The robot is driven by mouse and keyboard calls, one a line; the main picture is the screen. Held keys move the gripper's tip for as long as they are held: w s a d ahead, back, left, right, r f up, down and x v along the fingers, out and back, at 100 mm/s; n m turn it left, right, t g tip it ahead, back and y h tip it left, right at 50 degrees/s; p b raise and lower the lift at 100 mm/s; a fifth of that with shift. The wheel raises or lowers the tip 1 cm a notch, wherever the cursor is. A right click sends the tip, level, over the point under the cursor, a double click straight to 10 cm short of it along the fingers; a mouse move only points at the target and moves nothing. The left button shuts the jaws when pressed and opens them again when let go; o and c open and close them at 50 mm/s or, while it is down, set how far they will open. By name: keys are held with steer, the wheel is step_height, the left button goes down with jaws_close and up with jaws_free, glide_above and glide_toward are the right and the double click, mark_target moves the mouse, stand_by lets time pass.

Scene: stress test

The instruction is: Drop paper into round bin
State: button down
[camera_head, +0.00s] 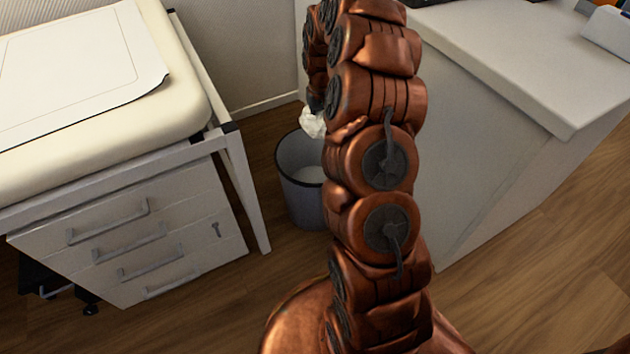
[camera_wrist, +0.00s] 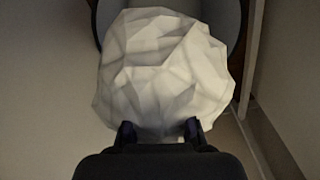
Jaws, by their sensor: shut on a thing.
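A crumpled white ball of paper (camera_wrist: 160,70) fills the middle of the wrist view, shut between the fingertips of my gripper (camera_wrist: 160,132). In the head view the paper (camera_head: 313,123) shows small beside my arm, above the far part of the round bin. The round grey bin (camera_head: 298,190) stands on the floor, open at the top, its right side hidden behind my arm. Part of the bin's rim (camera_wrist: 238,45) shows behind the paper in the wrist view. My gripper is mostly hidden by my arm in the head view.
A padded couch (camera_head: 185,95) with a white sheet and a drawer unit (camera_head: 135,235) stand left of the bin. A white counter (camera_head: 480,150) stands to the right. A wall is behind. Open wooden floor (camera_head: 560,270) lies at the lower right.

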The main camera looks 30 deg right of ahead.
steer(key=shift+a+f+b, duration=0.1)
steer(key=shift+f+b, duration=1.25)
steer(key=shift+f, duration=1.4)
steer(key=c, duration=1.1)
jaws_free()
steer(key=shift+o, duration=0.2)
step_height(320, 180, up, 12)
